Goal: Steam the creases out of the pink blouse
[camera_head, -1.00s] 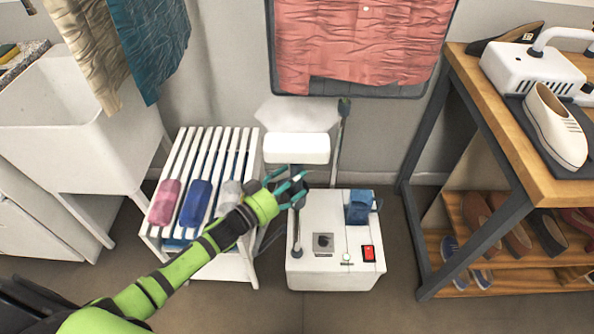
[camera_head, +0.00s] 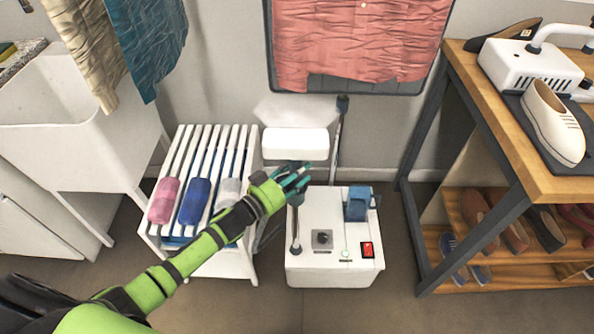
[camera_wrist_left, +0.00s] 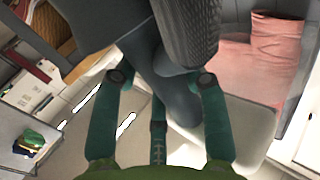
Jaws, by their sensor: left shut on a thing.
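The pink blouse (camera_head: 362,42) hangs flat against a dark-framed board on the wall, with creases across it; its top is cut off. It also shows in the wrist view (camera_wrist_left: 262,68). My left gripper (camera_head: 293,178) is shut on the dark grey steamer handle (camera_wrist_left: 160,75), which has a ribbed hose end. The white steamer head (camera_head: 295,143) shows just beyond my fingers, below the blouse and apart from it. A pale steam-like cloud (camera_head: 296,108) hangs above the head. The white steamer base (camera_head: 335,277) stands on the floor with a blue tank (camera_head: 356,205), knob, red switch and green light.
A white slatted rack (camera_head: 172,142) with pink, blue and grey pieces stands left of the base. A sink (camera_head: 80,150) is further left, with hanging garments (camera_head: 150,40) above. A wooden workbench (camera_head: 500,130) with shoes stands at right. The floor in front is clear.

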